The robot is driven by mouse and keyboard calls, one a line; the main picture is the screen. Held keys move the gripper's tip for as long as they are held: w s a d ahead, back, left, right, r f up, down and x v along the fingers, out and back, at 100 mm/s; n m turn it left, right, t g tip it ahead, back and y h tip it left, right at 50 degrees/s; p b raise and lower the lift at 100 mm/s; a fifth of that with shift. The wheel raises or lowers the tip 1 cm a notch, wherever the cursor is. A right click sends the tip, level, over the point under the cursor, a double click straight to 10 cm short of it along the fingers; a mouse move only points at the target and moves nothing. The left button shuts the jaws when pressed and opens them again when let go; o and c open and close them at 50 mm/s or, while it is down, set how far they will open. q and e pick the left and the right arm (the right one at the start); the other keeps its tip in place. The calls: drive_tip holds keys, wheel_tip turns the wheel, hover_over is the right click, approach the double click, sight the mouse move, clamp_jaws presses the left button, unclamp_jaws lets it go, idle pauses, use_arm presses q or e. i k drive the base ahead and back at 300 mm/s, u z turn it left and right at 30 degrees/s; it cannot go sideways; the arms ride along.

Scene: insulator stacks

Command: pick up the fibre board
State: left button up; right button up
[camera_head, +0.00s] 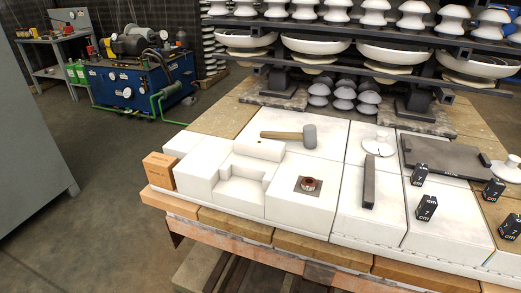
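No piece is plainly marked as the fibre board, and I cannot tell for sure which one it is. A dark grey flat slab (440,153) with faint lettering on its front edge lies on the white blocks at the right. A small brownish square plate (316,188) with a copper-coloured ring (308,183) on it lies on the front middle block. A narrow dark grey bar (369,182) lies between them. Neither of my grippers is in view.
White blocks (300,208) cover the table top. A mallet (290,135), an orange-brown brick (159,171), a white disc (379,146) and black marked cubes (426,207) stand there. Insulators fill the rack (350,47) behind. Open floor (100,200) lies left.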

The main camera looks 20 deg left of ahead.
sight(272, 151)
drive_tip(key=z, duration=3.55)
drive_tip(key=k, duration=2.25)
drive_tip(key=u, duration=1.95)
drive_tip(key=i, duration=0.25)
